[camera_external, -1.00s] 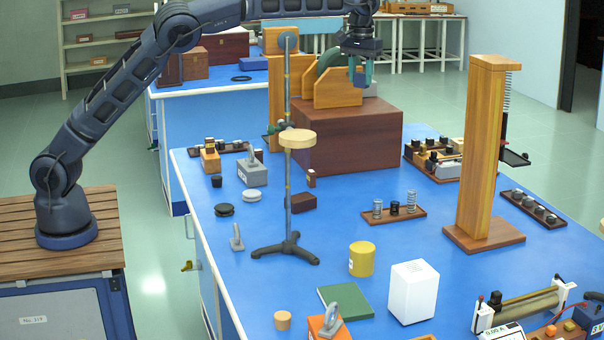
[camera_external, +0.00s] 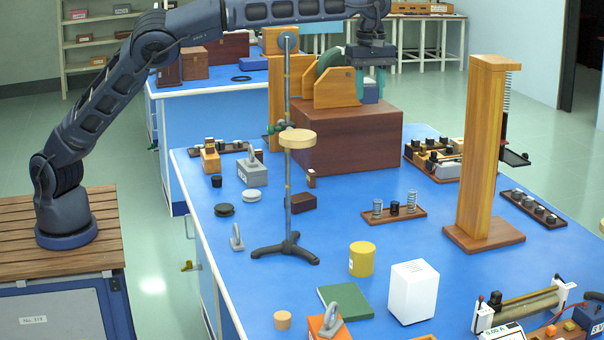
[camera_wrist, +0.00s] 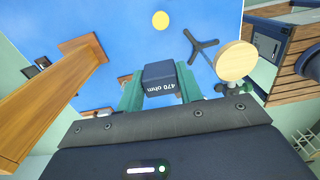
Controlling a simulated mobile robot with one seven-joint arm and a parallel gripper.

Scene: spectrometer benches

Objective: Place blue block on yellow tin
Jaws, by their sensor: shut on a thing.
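The blue block (camera_wrist: 160,80), marked "470 ohm" in the wrist view, sits between the green fingers of my gripper (camera_wrist: 160,94). The block (camera_external: 370,94) shows partly behind the fingers in the external view. The yellow tin (camera_external: 361,259) stands upright on the blue bench, nearer the camera and well below my gripper. Its round yellow top (camera_wrist: 160,20) shows in the wrist view, beyond the block. Nothing is seen on it.
The brown box (camera_external: 352,140) and wooden mount (camera_external: 337,88) are under and beside my gripper. A white box (camera_external: 413,291) and green book (camera_external: 346,301) are near the tin.

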